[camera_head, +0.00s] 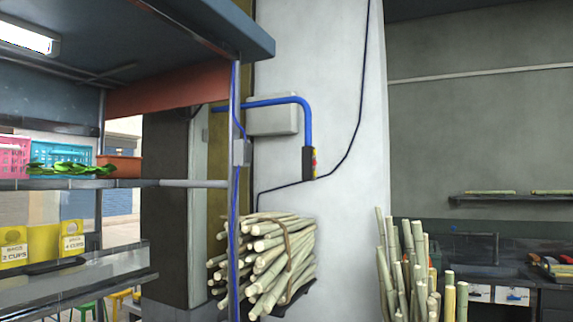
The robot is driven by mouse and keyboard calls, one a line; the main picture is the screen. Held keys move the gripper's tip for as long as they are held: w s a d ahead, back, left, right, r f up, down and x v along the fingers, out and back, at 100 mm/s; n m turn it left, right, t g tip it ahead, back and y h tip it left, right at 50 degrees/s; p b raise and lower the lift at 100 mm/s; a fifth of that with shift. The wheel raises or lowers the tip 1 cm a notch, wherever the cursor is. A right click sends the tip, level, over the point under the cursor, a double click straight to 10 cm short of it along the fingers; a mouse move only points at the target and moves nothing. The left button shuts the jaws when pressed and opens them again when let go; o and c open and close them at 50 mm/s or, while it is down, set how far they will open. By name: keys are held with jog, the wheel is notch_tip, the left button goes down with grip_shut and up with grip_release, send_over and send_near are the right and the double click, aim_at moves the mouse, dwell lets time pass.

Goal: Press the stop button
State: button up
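A small dark control box (308,163) hangs at the lower end of a bent blue pipe in front of the pale wall. Its right side shows a narrow yellow face with red spots (315,160), seen nearly edge-on. These may be buttons, but they are too small to tell which is the stop button. My gripper is not in view.
A bundle of cane (270,262) sits below the box, and upright cane stalks (408,275) stand to the right. A stall shelf (180,184) and a post with a grey box (241,152) are at left. A black cable (356,130) runs along the pale wall.

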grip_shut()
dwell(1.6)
